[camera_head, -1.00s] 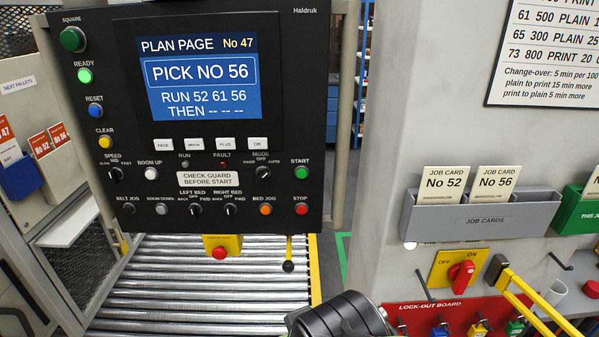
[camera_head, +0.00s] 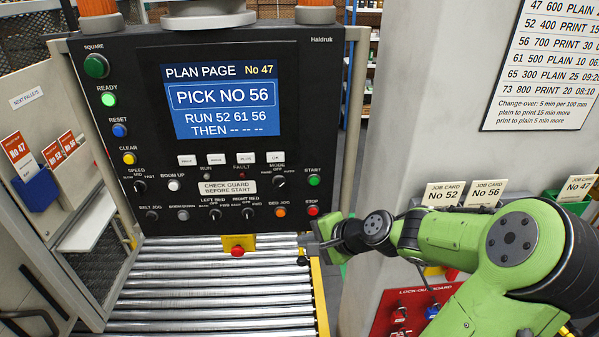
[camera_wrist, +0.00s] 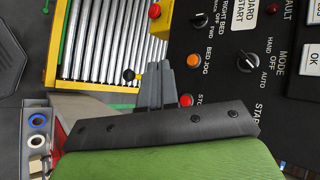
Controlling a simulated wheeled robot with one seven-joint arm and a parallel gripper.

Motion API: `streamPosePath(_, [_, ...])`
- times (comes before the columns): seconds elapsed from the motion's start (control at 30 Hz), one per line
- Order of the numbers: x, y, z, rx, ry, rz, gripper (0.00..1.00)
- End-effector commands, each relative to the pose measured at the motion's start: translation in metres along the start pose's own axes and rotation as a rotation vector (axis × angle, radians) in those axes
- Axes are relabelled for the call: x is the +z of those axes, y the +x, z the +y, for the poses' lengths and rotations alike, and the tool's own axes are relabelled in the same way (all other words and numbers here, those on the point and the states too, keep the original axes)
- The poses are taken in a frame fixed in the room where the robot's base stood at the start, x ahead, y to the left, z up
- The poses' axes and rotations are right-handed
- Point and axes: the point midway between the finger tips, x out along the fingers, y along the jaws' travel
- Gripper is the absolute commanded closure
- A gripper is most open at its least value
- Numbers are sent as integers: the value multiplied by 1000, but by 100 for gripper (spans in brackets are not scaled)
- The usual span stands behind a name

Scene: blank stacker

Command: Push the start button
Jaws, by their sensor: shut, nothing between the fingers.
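The green START button (camera_head: 314,181) is on the right side of the black control panel (camera_head: 330,110), above the red STOP button (camera_head: 313,211). My gripper (camera_head: 304,245) is below the panel's lower right edge, lower than both buttons and apart from START. In the wrist view my gripper's two fingers (camera_wrist: 159,66) are together and empty, and STOP (camera_wrist: 186,100) shows right beside them. There only part of the START label shows; the START button is hidden behind my gripper's body.
An orange BED JOG button (camera_head: 280,212) is left of STOP. A red button on a yellow box (camera_head: 238,243) and a black-knobbed lever (camera_head: 302,261) hang under the panel, the lever close to my gripper. Rollers (camera_head: 215,290) lie below. A grey pillar (camera_head: 415,110) stands right.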

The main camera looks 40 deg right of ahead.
Motion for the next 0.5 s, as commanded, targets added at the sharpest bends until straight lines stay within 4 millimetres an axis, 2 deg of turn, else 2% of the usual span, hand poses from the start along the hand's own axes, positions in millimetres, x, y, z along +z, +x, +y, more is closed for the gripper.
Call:
streamPosePath(0.03, [-14, -19, -16, -82, 72, 21, 100])
streamPosePath(0.1, [-27, -35, -28, -166, 135, 41, 100])
streamPosePath(0.2, [-37, -49, -36, -235, 183, 59, 100])
streamPosePath(0.5, [-41, -52, -38, -256, 197, 64, 100])
